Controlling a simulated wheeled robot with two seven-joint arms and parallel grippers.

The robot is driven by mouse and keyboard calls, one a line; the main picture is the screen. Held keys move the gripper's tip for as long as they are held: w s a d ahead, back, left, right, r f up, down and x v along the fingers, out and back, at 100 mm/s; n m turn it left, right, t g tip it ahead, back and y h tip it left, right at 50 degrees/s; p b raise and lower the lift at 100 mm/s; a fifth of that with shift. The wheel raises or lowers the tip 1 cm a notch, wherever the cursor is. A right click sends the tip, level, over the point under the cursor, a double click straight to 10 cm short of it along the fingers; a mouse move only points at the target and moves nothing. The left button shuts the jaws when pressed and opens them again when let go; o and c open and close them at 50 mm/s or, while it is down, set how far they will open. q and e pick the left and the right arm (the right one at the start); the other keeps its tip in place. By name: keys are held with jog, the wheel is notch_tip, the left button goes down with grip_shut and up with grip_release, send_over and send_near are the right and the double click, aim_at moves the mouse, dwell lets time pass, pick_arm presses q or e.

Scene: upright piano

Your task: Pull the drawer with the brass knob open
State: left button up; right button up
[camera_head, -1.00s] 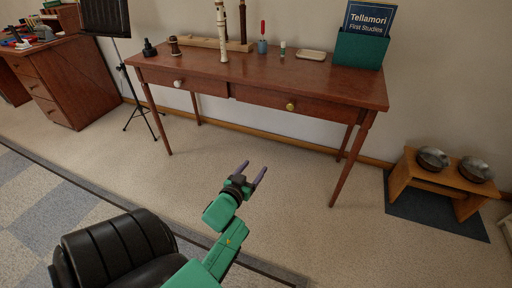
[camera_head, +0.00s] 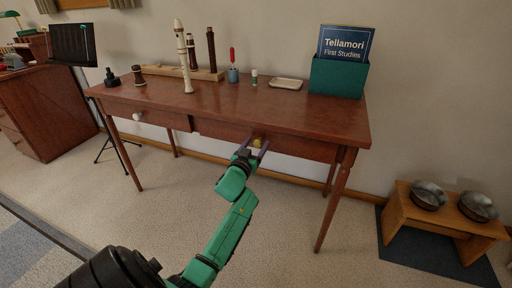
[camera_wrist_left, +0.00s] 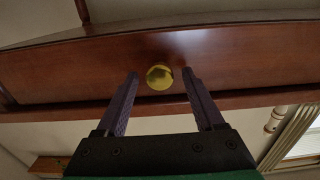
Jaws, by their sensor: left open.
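The brass knob (camera_head: 257,143) is on the front of the right-hand drawer (camera_head: 300,147) of the wooden table. The drawer looks shut. My left gripper (camera_head: 257,146) is at the knob, with its arm reaching up from below. In the left wrist view the brass knob (camera_wrist_left: 160,77) sits between the two open fingertips (camera_wrist_left: 160,78), with a gap on each side. The drawer front (camera_wrist_left: 240,62) spans that view behind the fingers. My right gripper is not in view.
The left drawer has a white knob (camera_head: 138,116). On the tabletop (camera_head: 240,107) stand recorder parts, a small tray (camera_head: 286,84) and a green box (camera_head: 337,77) with a blue book. A low wooden stand (camera_head: 445,218) with two metal bowls is at the right. The carpet in front is clear.

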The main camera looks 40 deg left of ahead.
pick_arm(q)
grip_shut()
dwell(1.4)
